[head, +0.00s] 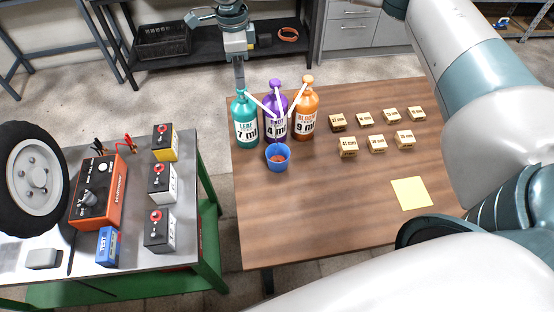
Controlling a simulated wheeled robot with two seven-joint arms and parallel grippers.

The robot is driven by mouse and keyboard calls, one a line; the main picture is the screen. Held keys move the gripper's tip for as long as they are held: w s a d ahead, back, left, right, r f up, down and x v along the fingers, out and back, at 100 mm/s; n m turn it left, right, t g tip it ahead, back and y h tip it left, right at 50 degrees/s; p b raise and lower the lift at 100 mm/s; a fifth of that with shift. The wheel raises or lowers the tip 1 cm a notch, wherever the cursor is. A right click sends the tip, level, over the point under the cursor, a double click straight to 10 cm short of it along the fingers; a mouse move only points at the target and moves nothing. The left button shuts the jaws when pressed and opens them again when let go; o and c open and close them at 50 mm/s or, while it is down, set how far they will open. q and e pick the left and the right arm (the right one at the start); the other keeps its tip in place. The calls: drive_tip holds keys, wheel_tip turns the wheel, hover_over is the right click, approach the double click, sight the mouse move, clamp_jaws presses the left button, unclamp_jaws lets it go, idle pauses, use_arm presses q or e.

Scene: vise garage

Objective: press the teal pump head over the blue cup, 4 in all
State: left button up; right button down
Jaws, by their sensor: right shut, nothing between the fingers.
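The teal bottle (244,124), labelled 7 ml, stands upright at the left of a row of 3 pump bottles on the wooden table. Its teal pump head (240,91) has a pale spout slanting toward the blue cup. The blue cup (278,164) stands in front of the bottles with some reddish-brown content at its bottom. My right gripper (239,84) points down, shut and empty, with its fingertips right at the top of the teal pump head. I cannot tell whether they touch it. My left gripper is not in view.
The purple bottle (276,117) and orange bottle (308,117) stand close to the right of the teal one. Several small labelled blocks (376,143) and a yellow note (411,193) lie further right. The table's front middle (310,220) is clear. A bench with batteries (160,184) stands left.

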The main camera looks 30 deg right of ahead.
drive_tip(key=shift+s+f+b, duration=0.1)
drive_tip(key=shift+f+b, duration=0.25)
drive_tip(key=shift+f, duration=0.2)
drive_tip(key=shift+r, duration=0.2)
drive_tip(key=shift+r+p, duration=0.45)
drive_tip(key=shift+r, duration=0.7)
drive_tip(key=shift+f+b, duration=0.35)
drive_tip(key=shift+f, duration=0.05)
